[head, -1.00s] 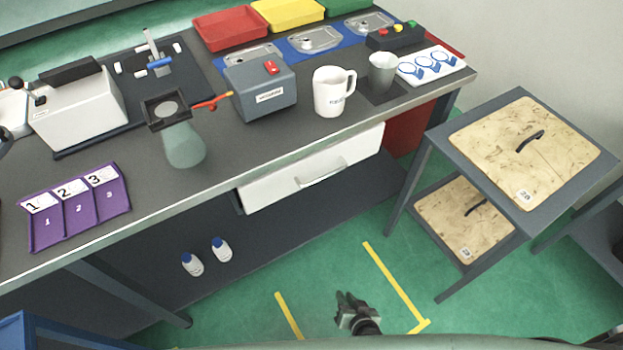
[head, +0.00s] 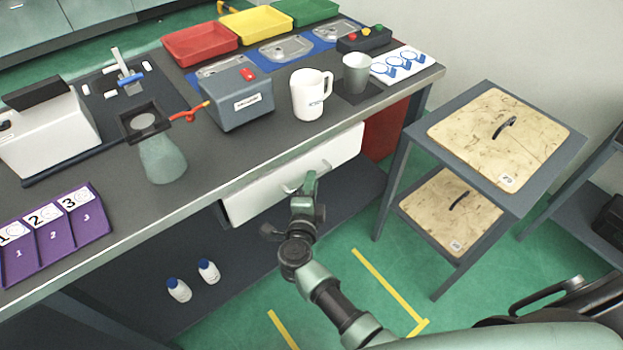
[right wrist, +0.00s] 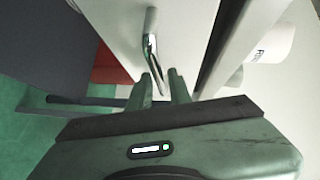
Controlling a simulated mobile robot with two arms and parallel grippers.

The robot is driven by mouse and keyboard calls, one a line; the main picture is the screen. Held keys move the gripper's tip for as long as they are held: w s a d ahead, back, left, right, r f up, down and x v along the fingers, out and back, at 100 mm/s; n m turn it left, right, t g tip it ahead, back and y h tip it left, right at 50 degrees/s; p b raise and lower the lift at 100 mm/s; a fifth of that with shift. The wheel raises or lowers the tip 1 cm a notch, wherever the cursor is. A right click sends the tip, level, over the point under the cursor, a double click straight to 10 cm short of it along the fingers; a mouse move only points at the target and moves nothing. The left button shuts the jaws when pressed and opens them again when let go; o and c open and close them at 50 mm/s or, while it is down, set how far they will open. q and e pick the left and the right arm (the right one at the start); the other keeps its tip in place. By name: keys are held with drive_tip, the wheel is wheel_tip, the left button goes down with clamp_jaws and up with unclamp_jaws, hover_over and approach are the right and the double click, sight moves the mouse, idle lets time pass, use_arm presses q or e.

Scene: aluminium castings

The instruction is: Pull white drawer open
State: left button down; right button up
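The white drawer (head: 255,196) hangs under the front edge of the workbench, its front close below the benchtop. Its bar handle (head: 323,167) is partly hidden behind my right gripper (head: 309,180) in the head view. In the right wrist view, the metal handle (right wrist: 151,45) runs down toward the space between the two fingers of my right gripper (right wrist: 161,86). The fingers stand apart, one on each side of the handle's near end, and gaps show beside it. The white drawer front (right wrist: 120,25) lies just beyond. My left gripper is not in view.
The benchtop (head: 235,165) holds a white mug (head: 311,95), a grey cup (head: 356,74), a grey box (head: 236,98) and a flask (head: 162,158). Two white bottles (head: 193,279) stand below. A side table (head: 445,120) stands to the right.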

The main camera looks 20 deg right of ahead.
drive_tip(key=shift+x, duration=0.95)
clamp_jaws()
idle(0.7)
